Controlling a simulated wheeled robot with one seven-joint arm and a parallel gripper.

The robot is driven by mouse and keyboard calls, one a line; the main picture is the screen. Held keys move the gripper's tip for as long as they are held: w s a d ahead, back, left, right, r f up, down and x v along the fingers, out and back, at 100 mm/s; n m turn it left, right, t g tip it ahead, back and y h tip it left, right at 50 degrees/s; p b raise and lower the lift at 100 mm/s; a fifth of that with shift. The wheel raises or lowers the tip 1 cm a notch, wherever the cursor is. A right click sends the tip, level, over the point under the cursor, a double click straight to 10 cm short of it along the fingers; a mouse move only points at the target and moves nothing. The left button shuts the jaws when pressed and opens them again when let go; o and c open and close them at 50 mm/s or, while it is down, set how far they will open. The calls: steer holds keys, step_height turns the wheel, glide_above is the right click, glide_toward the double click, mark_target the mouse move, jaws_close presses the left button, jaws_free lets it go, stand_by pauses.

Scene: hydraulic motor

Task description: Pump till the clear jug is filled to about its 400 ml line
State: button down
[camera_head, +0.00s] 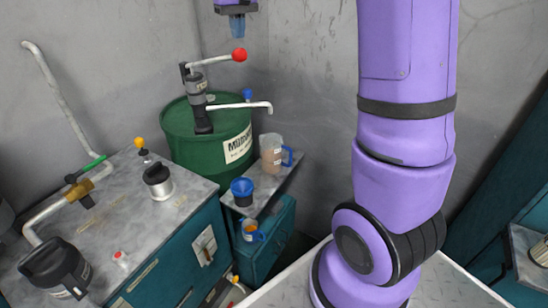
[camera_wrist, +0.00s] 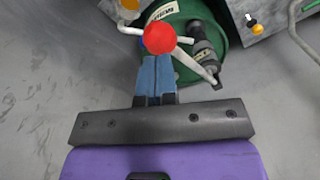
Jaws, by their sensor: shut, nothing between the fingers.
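The clear jug (camera_head: 268,142) with a blue handle stands on a small shelf beside the green drum (camera_head: 180,140). Brownish liquid shows in its lower part; its marks are too small to read. The hand pump (camera_head: 197,90) stands upright on the drum. Its spout (camera_head: 240,105) reaches right, ending above the jug. The pump lever slants up to a red ball knob (camera_head: 239,55). My gripper (camera_head: 237,32) is shut and empty, pointing down above the knob. In the wrist view the red knob (camera_wrist: 159,38) appears just beyond my closed blue fingertips (camera_wrist: 155,62).
A blue cup (camera_head: 242,190) stands on the shelf (camera_head: 262,190) in front of the jug. A metal-topped bench (camera_head: 105,215) at left holds a black-and-silver container (camera_head: 158,182), a dark jug (camera_head: 55,268) and a pipe. A wall is behind the drum.

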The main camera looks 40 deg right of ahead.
steer(key=shift+r, duration=0.1)
stand_by(0.4)
steer(key=shift+r, duration=1.9)
steer(key=shift+s, duration=0.1)
steer(key=s+a+r+t, duration=0.1)
steer(key=s+a, duration=0.2)
steer(key=s, duration=0.6)
steer(key=s+a+r+t, duration=0.2)
steer(key=s+a, duration=0.1)
steer(key=s, duration=0.6)
steer(key=s+a+f+t, duration=0.1)
steer(key=s+f, duration=0.2)
steer(key=s, duration=0.4)
steer(key=s+a+f+n+t, duration=0.1)
steer(key=s+f, duration=0.2)
steer(key=s, duration=0.4)
steer(key=shift+s+a+f+n, duration=0.2)
steer(key=shift+f+n, duration=0.1)
steer(key=shift+f, duration=0.1)
